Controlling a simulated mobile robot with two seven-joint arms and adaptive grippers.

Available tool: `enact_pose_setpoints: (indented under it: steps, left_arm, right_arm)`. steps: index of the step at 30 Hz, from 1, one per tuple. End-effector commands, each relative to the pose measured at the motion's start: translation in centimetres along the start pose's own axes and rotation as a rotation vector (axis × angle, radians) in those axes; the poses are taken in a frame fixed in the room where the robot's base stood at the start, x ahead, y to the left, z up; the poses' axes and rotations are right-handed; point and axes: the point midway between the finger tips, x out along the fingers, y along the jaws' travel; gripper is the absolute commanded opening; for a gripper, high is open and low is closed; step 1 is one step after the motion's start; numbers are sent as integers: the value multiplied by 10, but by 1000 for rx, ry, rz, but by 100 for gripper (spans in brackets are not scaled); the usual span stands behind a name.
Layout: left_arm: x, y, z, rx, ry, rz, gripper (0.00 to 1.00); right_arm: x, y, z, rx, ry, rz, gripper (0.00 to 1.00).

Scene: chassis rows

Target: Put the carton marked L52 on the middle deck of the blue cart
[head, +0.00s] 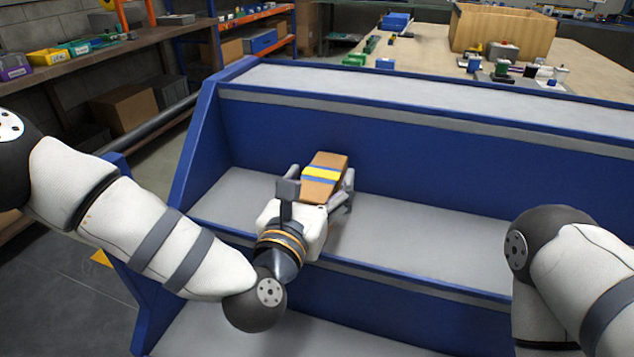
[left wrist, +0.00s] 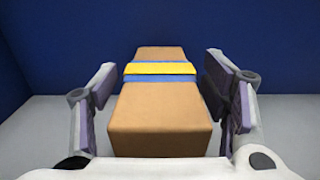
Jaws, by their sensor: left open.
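A brown carton (head: 325,176) with a yellow and a blue band stands on the middle deck (head: 440,235) of the blue cart (head: 300,130), toward its left end. No L52 mark can be read on it. My left gripper (head: 318,185) is at the carton with its fingers on either side. In the left wrist view the carton (left wrist: 160,118) lies between the open fingers (left wrist: 165,100), with gaps on both sides. My right arm shows at the right edge of the head view, but its gripper is out of view.
The cart's top deck (head: 420,95) is bare, and the middle deck is clear to the right of the carton. Behind the cart, a wooden table (head: 590,80) carries a large open box (head: 500,30) and small parts. Shelves with bins (head: 75,47) stand at the left.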

Motion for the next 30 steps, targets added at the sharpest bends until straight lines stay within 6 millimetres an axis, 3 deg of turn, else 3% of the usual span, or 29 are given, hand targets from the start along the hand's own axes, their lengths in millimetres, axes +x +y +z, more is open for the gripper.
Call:
enact_pose_setpoints:
  steps: [5,12,18,30]
  left_arm:
    - [-16,0,3,-1,2,-2,68]
    - [-74,-1,2,-2,4,-3,68]
    - [-110,0,1,-1,3,-2,68]
    - [-120,0,3,0,0,1,68]
  right_arm:
    - [-3,0,-2,0,8,0,40]
    - [-4,0,-2,0,11,-1,40]
    - [-4,0,-2,0,9,0,40]
    - [-3,0,-2,0,8,0,40]
